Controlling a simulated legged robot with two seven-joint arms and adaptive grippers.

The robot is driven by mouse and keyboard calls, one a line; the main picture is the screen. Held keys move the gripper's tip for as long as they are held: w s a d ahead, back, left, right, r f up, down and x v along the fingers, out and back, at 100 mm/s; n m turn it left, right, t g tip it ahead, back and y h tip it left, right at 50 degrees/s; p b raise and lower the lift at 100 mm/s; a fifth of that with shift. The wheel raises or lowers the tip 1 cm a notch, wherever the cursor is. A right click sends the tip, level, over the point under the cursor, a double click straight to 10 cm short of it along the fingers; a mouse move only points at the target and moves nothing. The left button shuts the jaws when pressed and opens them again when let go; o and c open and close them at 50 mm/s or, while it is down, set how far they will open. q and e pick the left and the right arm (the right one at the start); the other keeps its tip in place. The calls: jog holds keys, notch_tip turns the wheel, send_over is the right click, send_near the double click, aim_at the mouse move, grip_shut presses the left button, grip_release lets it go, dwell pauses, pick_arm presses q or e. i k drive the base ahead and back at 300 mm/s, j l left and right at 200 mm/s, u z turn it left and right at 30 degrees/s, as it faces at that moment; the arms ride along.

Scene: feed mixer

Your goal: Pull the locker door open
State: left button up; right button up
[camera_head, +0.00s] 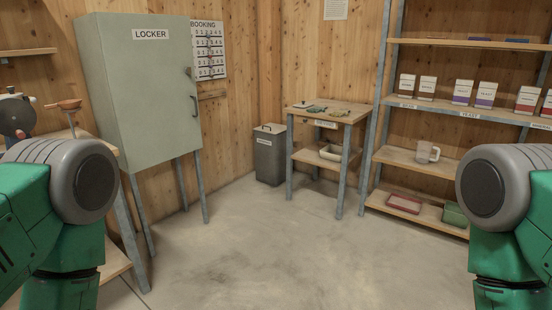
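The grey-green locker (125,92) stands on metal legs at the left, against the wooden wall. Its door (160,95) faces right of centre, bears a "LOCKER" label and looks shut. My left arm shows at the left edge and my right arm at the right edge, both well apart from the locker. Neither gripper is in view.
A workbench (115,262) with a machine (16,115) stands at left, beside the locker. A grey bin (269,155), a small wooden table (331,113) and a shelf rack (455,116) line the back and right. The concrete floor (265,250) in the middle is clear.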

aim_at(147, 56)
jog(key=i, duration=2.35)
jog(key=l+z, duration=0.05)
jog(key=l, duration=0.1)
